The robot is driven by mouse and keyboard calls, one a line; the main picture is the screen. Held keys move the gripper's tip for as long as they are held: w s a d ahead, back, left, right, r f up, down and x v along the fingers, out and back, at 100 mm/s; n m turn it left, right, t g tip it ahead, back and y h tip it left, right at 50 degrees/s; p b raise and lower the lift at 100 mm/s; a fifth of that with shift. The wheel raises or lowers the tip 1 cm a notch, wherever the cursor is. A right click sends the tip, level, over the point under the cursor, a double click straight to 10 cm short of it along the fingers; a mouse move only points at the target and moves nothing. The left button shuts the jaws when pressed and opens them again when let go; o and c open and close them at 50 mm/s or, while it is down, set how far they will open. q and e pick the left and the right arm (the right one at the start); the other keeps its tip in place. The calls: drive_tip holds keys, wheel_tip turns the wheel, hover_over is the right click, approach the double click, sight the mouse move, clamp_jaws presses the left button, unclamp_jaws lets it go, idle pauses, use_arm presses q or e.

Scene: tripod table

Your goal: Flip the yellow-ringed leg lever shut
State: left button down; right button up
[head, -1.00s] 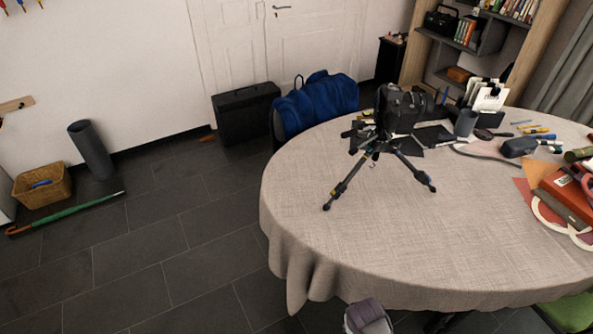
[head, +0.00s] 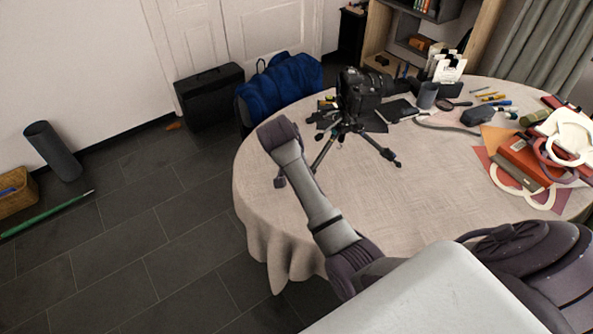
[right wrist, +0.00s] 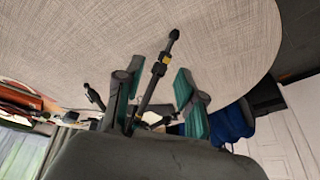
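The black tripod (head: 347,128) stands on the round table with its legs spread and a camera (head: 362,92) on top. In the right wrist view, a dark leg with a yellow ring (right wrist: 163,57) runs between the fingers of my right gripper (right wrist: 160,72). The fingers are apart, one on each side of the leg; contact is not clear. I cannot make out whether the lever by the ring is raised or flat. In the head view my right arm (head: 312,200) reaches over the table and hides most of this leg and the fingers. My left gripper is out of view.
The table (head: 420,195) is clear in front of the tripod. A red box (head: 525,160) and papers lie at its right. A blue bag (head: 280,90) is beyond the left edge.

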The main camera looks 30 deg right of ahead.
drive_tip(key=w+r+m, duration=0.2)
drive_tip(key=w+r, duration=0.1)
drive_tip(key=r, duration=0.1)
drive_tip(key=x, duration=1.4)
drive_tip(key=shift+s+d+p, duration=0.2)
drive_tip(key=shift+d+p, duration=0.05)
drive_tip(key=shift+p, duration=0.1)
drive_tip(key=shift+r, duration=0.1)
clamp_jaws()
drive_tip(key=c, duration=0.6)
unclamp_jaws()
drive_tip(key=shift+c, duration=0.2)
